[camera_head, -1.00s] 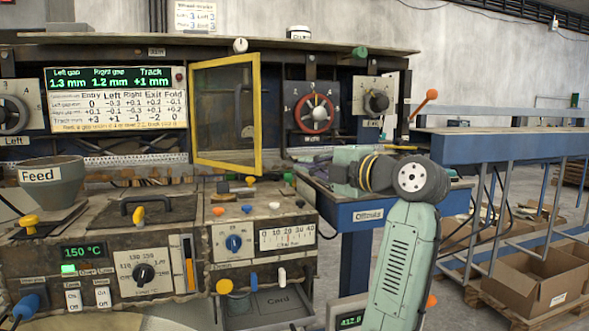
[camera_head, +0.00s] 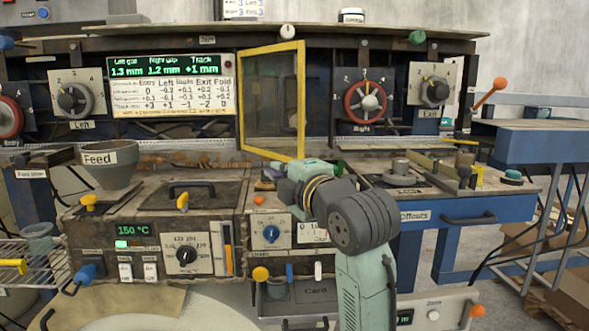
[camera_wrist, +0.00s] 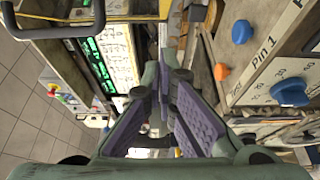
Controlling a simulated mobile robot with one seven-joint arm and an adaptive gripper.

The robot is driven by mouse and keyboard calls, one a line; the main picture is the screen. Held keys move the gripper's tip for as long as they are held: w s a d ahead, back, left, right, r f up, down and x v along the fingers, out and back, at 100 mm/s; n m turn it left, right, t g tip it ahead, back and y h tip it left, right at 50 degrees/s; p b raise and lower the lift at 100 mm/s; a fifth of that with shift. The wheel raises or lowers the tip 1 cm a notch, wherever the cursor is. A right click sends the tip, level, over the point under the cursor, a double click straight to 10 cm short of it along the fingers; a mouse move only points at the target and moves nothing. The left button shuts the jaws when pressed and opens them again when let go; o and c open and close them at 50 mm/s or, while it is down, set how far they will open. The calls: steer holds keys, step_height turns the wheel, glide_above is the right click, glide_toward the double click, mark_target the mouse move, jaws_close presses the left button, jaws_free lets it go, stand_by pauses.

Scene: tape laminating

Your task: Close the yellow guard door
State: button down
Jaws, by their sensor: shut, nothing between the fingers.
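The yellow guard door (camera_head: 300,100) is a yellow-framed clear panel at the middle of the machine in the head view. It stands open, its right edge swung out toward me and its left edge by the machine. I cannot tell whether the fingertips touch the door.
The grey Feed pot (camera_head: 112,172) stands to the left. The control panel with a blue knob (camera_head: 270,233) lies below my gripper. A red handwheel (camera_head: 369,101) is right of the door. The Offcuts table (camera_head: 465,222) with small parts is at right.

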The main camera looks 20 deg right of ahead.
steer(key=w, duration=0.2)
steer(key=w+p, duration=0.1)
steer(key=shift+d+r, duration=0.15)
steer(key=shift+d, duration=0.1)
steer(key=shift+w+d+p, duration=0.2)
steer(key=shift+d+p, duration=0.05)
steer(key=shift+d, duration=0.3)
steer(key=shift+w+d+p, duration=0.2)
steer(key=shift+d, duration=0.35)
steer(key=shift+w+d, duration=0.15)
steer(key=shift+d, duration=0.3)
